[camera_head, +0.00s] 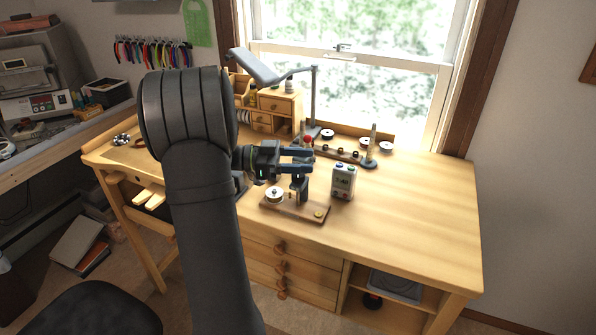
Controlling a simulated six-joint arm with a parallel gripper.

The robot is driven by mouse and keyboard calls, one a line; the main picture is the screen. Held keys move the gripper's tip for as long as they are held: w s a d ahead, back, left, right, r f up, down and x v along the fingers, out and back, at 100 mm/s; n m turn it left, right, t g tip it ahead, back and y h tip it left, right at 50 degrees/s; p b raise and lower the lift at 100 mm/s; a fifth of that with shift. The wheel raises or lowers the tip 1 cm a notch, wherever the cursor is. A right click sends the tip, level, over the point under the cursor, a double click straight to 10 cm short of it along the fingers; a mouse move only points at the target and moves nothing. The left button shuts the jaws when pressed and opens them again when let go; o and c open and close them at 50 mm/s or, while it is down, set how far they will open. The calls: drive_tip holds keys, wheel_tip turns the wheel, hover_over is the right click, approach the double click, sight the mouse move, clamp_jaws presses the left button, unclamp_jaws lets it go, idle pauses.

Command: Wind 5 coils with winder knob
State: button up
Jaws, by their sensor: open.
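The winder is a small brown board (296,210) near the table's front edge. It carries a pale round spool (274,195) on the left, a dark upright post (301,189) in the middle and a small yellow knob (319,213) on the right. I cannot tell for sure which part is the winder knob. A white box with a small display (343,181), likely a counter, stands just right of the board; its digits are too small to read surely. My gripper (311,160) is open, pointing right, with its fingers above and behind the post. No held object shows. Contact with the post cannot be told.
Behind my gripper is a dark rack (340,152) with small spools. Right of it stands an upright rod on a dark base (370,163). A wooden drawer unit (275,108) and lamp stand at the back left. The table's right side is clear.

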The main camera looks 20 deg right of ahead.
drive_tip(key=s+d+r, duration=0.5)
drive_tip(key=s+r, duration=0.1)
drive_tip(key=s, duration=0.3)
drive_tip(key=shift+s+d+r, duration=0.15)
drive_tip(key=shift+d, duration=0.15)
